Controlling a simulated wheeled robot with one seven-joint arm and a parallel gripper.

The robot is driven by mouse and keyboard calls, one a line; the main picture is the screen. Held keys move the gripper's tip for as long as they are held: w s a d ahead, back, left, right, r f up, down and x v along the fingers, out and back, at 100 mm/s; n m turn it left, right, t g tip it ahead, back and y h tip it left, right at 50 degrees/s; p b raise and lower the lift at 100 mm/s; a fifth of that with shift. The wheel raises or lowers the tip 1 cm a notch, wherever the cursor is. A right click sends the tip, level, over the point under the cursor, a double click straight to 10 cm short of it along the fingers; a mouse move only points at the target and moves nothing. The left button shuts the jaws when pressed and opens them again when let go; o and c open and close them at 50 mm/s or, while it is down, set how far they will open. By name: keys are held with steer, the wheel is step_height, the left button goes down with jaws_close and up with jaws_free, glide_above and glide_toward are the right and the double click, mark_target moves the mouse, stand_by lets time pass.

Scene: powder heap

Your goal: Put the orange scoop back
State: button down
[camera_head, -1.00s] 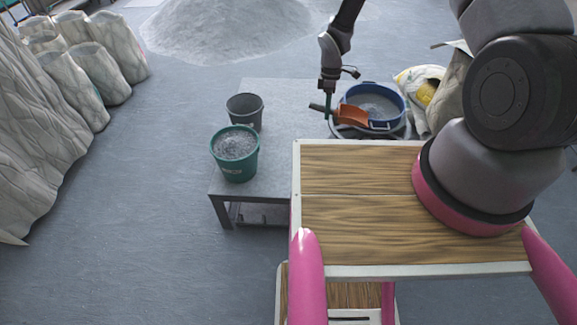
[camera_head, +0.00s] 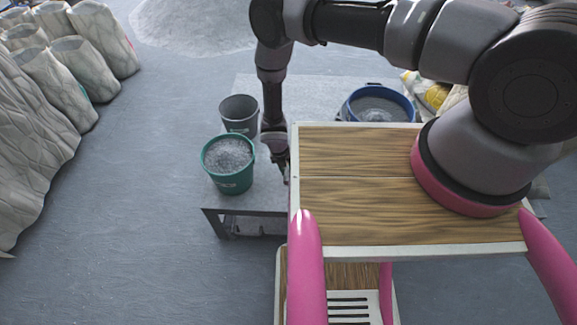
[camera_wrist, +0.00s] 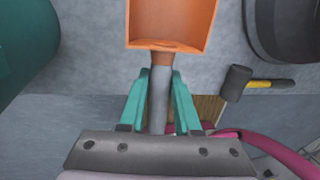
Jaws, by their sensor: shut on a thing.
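The orange scoop (camera_wrist: 172,22) shows at the top of the wrist view, its open pan facing the camera and no powder visible in it. My gripper (camera_wrist: 160,95) is shut on the scoop's grey handle. In the head view my gripper (camera_head: 282,163) is low over the grey table, between the green bucket (camera_head: 229,182) and the wooden top of my base. The scoop is hidden there. The green bucket is full of grey powder, and its side shows at the left of the wrist view.
A dark grey bucket (camera_head: 239,117) stands behind the green one. A blue tub (camera_head: 376,92) with powder stands at the table's right. A black mallet (camera_wrist: 236,83) with a yellow-black handle lies close to the scoop. Sacks line the left, and a powder heap lies at the back.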

step_height(320, 180, down, 10)
steer(key=shift+w+r, duration=0.1)
steer(key=shift+w, duration=0.05)
stand_by(0.3)
steer(key=c, duration=0.6)
jaws_free()
steer(key=r, duration=0.4)
steer(key=a+r, duration=0.1)
steer(key=r, duration=0.3)
steer(key=a+r, duration=0.1)
steer(key=r, duration=0.2)
steer(key=shift+s+a+r, duration=0.1)
steer(key=shift+s+r, duration=0.15)
steer(key=shift+r, duration=0.15)
